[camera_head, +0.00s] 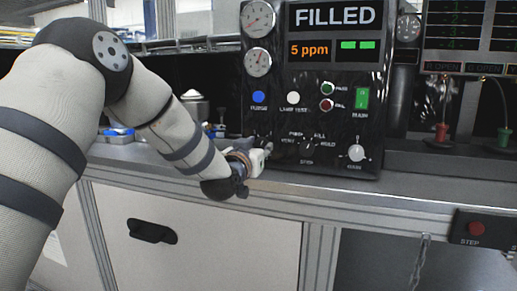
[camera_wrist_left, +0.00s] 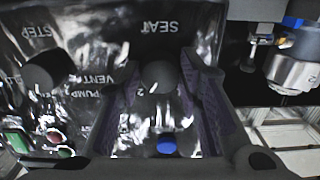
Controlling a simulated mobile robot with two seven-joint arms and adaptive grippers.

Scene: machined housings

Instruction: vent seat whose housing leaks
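The black control panel (camera_head: 325,100) reads FILLED, with 5 ppm in orange and two green bars. The black SEAT knob (camera_wrist_left: 160,75) shows upside down in the left wrist view; its pointer is hard to read. My left gripper (camera_wrist_left: 160,88) is open, one finger on each side of the SEAT knob; contact is unclear. In the head view this gripper (camera_head: 243,165) reaches the panel's lower left and hides the SEAT knob. The STEP selector (camera_head: 306,147), marked with PUMP, VENT, FILL and HOLD, also shows in the wrist view (camera_wrist_left: 47,68). My right gripper is out of view.
The blue PURGE button (camera_head: 259,97), white LEAK TEST button (camera_head: 293,98) and green MAIN switch (camera_head: 362,98) are on the panel. A red fitting (camera_head: 442,132) and a green fitting (camera_head: 504,137) stand at right, below a dark screen (camera_head: 470,30). A red button (camera_head: 476,229) sits at the bench front.

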